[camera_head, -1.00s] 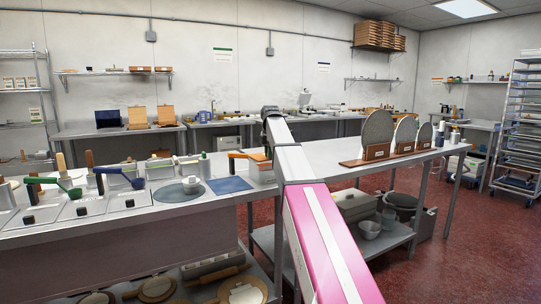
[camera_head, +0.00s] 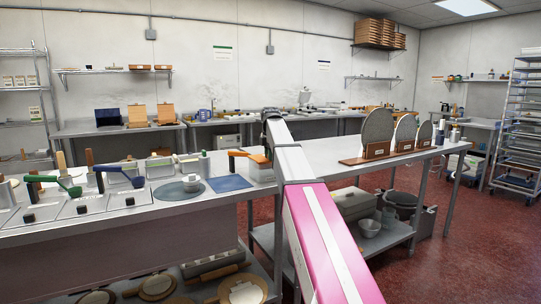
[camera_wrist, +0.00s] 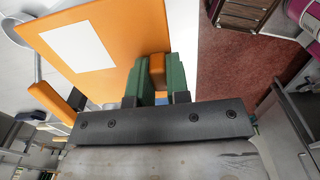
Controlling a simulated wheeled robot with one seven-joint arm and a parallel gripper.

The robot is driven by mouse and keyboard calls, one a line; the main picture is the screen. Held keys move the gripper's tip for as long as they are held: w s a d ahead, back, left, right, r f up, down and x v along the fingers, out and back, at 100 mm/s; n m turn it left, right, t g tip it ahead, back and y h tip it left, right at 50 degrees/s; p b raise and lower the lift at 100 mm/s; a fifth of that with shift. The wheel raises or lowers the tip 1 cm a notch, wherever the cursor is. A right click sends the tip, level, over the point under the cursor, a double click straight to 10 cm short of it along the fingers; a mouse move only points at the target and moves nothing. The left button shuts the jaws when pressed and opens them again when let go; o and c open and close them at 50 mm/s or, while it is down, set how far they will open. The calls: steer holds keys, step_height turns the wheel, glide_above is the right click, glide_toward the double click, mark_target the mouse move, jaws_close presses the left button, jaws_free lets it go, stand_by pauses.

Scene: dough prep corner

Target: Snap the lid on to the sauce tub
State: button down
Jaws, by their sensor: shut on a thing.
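In the wrist view the orange lid (camera_wrist: 100,55) is a flat panel with a white label. My gripper (camera_wrist: 157,72) has green fingers, shut on a small orange tab at the lid's edge. In the camera_head view my gripper is hidden behind my arm. The orange lid (camera_head: 250,155) shows there nearly edge-on, just left of my arm, with an orange part hanging at its left end. Below it is a pale box-shaped container (camera_head: 261,173), which looks like the sauce tub. I cannot tell whether the lid touches it.
Lidded pans with green and blue ladles stand further left. Upright discs in a wooden rack (camera_head: 377,153) stand on the right-hand table.

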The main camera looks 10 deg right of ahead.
steer(key=shift+f, duration=0.4)
steer(key=c, duration=1)
jaws_free()
steer(key=shift+r, duration=0.1)
step_height(320, 180, up, 11)
steer(key=shift+f, duration=0.15)
